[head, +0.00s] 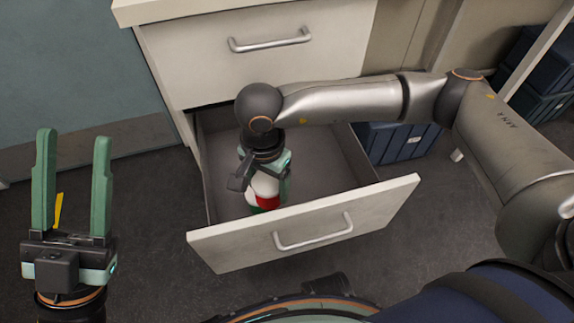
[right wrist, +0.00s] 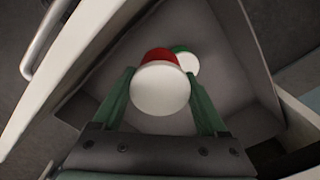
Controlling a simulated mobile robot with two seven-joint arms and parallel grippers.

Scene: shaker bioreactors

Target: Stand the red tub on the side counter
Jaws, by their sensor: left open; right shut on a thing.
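The red tub (head: 268,202) has a white top and is inside the open drawer (head: 310,227). My right gripper (head: 268,180) reaches down into the drawer and is shut on the red tub. In the right wrist view the red tub (right wrist: 158,92) sits between the two green fingers, its white top facing the camera. Whether its base touches the drawer floor cannot be told. My left gripper (head: 74,138) is open and empty, at the far left outside the drawer. I cannot tell whether the pale countertop (head: 190,8) above the drawers is the side counter.
A green tub with a white top (right wrist: 188,62) stands close beside the red tub in the drawer. A shut drawer (head: 260,55) with a bar handle is above the open one. Blue crates (head: 395,142) stand right of the cabinet. The rest of the open drawer looks empty.

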